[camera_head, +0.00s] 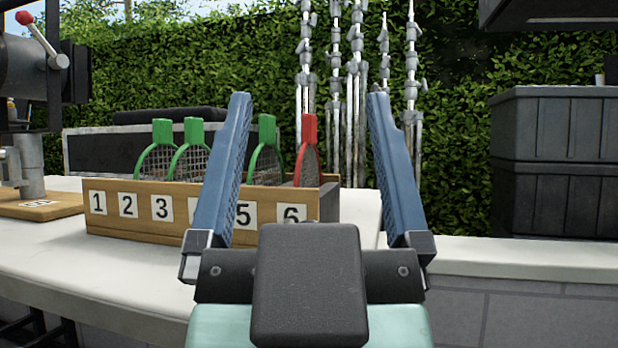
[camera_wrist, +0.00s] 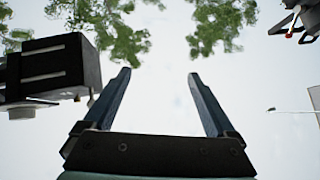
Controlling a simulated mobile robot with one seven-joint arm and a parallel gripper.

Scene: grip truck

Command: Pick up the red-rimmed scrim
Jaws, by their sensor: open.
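The red-rimmed scrim (camera_head: 307,157) stands upright in the wooden numbered box (camera_head: 150,208), at the slot end marked 6, the rightmost of the scrims. Its red tab points up and its lower part is hidden inside the box. My gripper (camera_head: 308,100) is open and empty. In the head view its blue fingers stand upright, in front of the box, with the red scrim appearing between them. The left finger covers the number 4 and part of the box. In the wrist view my gripper (camera_wrist: 160,78) is open against the sky, and no scrim shows there.
Several green-rimmed scrims (camera_head: 191,150) stand left of the red one in the same box. The box rests on a pale counter (camera_head: 130,275). Metal stands (camera_head: 357,70) rise behind it. Dark stacked cases (camera_head: 555,160) are at right. A lamp-like device (camera_head: 35,75) is at left.

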